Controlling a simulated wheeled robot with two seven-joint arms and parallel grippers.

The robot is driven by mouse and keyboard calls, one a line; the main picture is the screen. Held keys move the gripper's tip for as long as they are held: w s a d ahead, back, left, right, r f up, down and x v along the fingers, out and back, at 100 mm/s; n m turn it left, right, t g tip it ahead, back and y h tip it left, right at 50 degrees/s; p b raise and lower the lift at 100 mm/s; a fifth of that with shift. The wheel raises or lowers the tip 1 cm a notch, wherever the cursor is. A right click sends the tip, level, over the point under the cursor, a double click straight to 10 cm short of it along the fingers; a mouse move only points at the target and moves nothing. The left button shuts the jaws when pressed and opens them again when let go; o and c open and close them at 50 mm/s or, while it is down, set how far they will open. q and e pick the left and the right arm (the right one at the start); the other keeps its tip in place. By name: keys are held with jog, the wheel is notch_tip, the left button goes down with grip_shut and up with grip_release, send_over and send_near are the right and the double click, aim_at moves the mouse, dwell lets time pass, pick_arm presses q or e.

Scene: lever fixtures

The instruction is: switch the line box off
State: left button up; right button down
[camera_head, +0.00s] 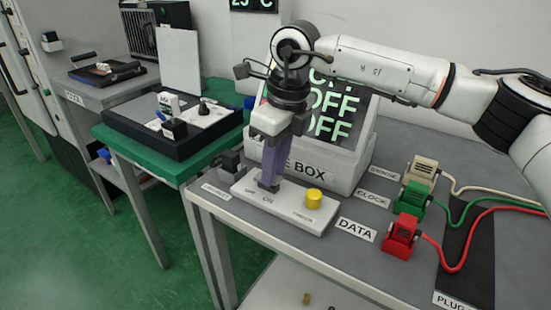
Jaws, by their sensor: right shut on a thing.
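The line box (345,178) is a white housing on the grey bench. Its dark screen (338,108) shows OFF on several lines, partly covered by my arm. In front of it lies a white plate (284,205) with small labels and a yellow round knob (314,198). My right gripper (269,178) points down over the plate's left part, left of the knob, with its purple-grey fingers close together. It is shut on a small lever that its fingers mostly hide. My left gripper is not in view.
A black block (230,162) sits at the bench's left edge. White, green (413,197) and red (401,236) plugs with cables stand at the right. A green-topped table (180,170) with a dark switch panel (135,128) is at the left.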

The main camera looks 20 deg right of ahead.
jog(key=c, duration=1.5)
grip_release()
jog(key=shift+r, duration=0.25)
jog(key=r, duration=0.3)
jog(key=s+r, duration=0.1)
jog(key=r, duration=0.2)
jog(key=d+r+p, duration=0.1)
jog(key=r, duration=0.2)
jog(key=shift+s+r, duration=0.15)
jog(key=shift+r, duration=0.25)
